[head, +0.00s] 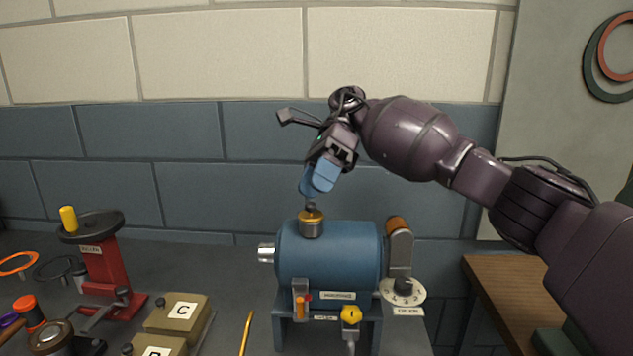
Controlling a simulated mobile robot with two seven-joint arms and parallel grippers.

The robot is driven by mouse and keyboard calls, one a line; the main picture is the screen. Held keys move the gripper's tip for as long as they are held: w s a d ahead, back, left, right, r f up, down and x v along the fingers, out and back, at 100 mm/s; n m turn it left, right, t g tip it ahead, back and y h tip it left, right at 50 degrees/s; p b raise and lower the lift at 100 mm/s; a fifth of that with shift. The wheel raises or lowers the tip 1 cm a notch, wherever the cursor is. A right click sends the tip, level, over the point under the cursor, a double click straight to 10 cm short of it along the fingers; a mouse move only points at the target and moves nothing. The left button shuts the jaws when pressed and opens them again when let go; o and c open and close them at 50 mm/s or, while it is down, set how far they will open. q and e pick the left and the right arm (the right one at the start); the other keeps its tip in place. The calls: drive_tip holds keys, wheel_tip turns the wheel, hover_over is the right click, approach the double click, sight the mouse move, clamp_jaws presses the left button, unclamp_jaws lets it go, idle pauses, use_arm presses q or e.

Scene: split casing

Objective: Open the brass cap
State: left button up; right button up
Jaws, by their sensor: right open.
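The brass cap (311,227) sits on top of the blue cylindrical casing (335,258), with a small dark knob on its upper side. My right gripper (313,191) comes in from the right and points down just above the cap. Its blue fingers are open, seen nearly edge-on, with their tips close to the knob. I cannot tell whether they touch it or stand around it. My left gripper is not in view.
A lever with an orange-brown end (398,225) and a dial (403,290) are at the casing's right. A red stand (105,265), boxes including one marked C (178,315) and a yellow pencil (246,332) lie left. A wooden surface (510,290) is at right.

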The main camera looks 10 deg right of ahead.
drive_tip(key=shift+w+d+r, duration=0.3)
drive_tip(key=shift+w+r, duration=0.05)
drive_tip(key=shift+w, duration=0.1)
use_arm(q)
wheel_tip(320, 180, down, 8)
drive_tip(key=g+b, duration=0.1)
drive_tip(key=b, duration=0.7)
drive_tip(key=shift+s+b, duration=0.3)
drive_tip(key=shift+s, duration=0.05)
use_arm(e)
drive_tip(key=v, duration=0.9)
drive_tip(key=shift+d+r, duration=0.15)
drive_tip(key=shift+r, duration=0.05)
